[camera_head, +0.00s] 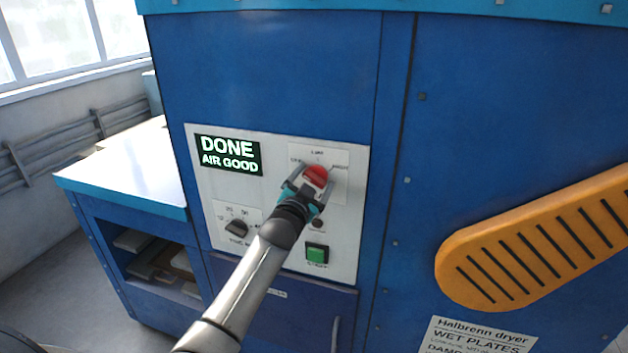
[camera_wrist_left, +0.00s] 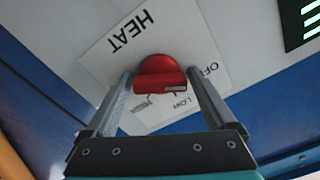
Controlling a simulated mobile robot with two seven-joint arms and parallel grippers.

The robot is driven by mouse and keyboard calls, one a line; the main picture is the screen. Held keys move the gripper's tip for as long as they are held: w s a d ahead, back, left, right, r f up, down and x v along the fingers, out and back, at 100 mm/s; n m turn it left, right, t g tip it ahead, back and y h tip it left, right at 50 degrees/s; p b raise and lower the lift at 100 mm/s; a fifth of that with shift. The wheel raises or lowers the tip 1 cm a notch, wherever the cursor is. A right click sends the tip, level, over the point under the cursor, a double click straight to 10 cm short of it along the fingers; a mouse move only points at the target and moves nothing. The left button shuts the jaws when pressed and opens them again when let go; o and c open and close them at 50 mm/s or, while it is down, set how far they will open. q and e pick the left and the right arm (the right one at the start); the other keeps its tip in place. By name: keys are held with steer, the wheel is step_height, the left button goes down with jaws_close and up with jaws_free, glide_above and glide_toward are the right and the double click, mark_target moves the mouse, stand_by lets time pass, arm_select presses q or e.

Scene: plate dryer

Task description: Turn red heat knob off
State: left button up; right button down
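The red heat knob (camera_head: 316,176) sits on the white control panel (camera_head: 207,187) of the blue dryer. In the left wrist view the red knob (camera_wrist_left: 160,76) is under the word HEAT, with OFF to its right and LOW and another mark below it. A small grey mark shows on its bar; I cannot tell which setting it points to. My left gripper (camera_head: 314,182) is at the knob, and the wrist view shows its two fingers (camera_wrist_left: 160,84) on either side of it. They are open, with thin gaps beside the knob. My right gripper is not in view.
A lit display (camera_head: 228,155) reads DONE, AIR GOOD. A black time knob (camera_head: 237,229) and a green start button (camera_head: 317,254) are lower on the panel. An orange slotted guard (camera_head: 535,245) sticks out at right. A blue bench (camera_head: 130,165) stands at left.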

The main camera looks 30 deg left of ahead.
arm_select(q)
steer(key=shift+o, duration=0.6)
steer(key=shift+s, duration=0.15)
steer(key=b+v, duration=0.1)
steer(key=v, duration=1.4)
steer(key=s+d+f+g+h+b, duration=0.1)
steer(key=s+d+f+g+b, duration=0.15)
steer(key=f, duration=1.25)
steer(key=s+d+f+g+h+b, duration=0.1)
steer(key=s+d+f+g+b, duration=0.2)
steer(key=f, duration=1.1)
steer(key=s+d+f+g+h+b, duration=0.1)
steer(key=s+f+g+b, duration=0.3)
steer(key=f, duration=1.1)
steer(key=s+d+f+g+b, duration=0.2)
steer(key=s+f+b, duration=0.1)
steer(key=s+f, duration=0.7)
steer(key=s+d+f+g+h+b, duration=0.1)
steer(key=s+d+f+g+b, duration=0.1)
steer(key=s+f, duration=0.8)
steer(key=s+d+f+g+b, duration=0.3)
steer(key=s+f+b, duration=0.2)
steer(key=s+f, duration=0.5)
steer(key=shift+s+d+f+n+b, duration=0.2)
steer(key=shift+s+d+n+b, duration=0.15)
steer(key=shift+s, duration=0.65)
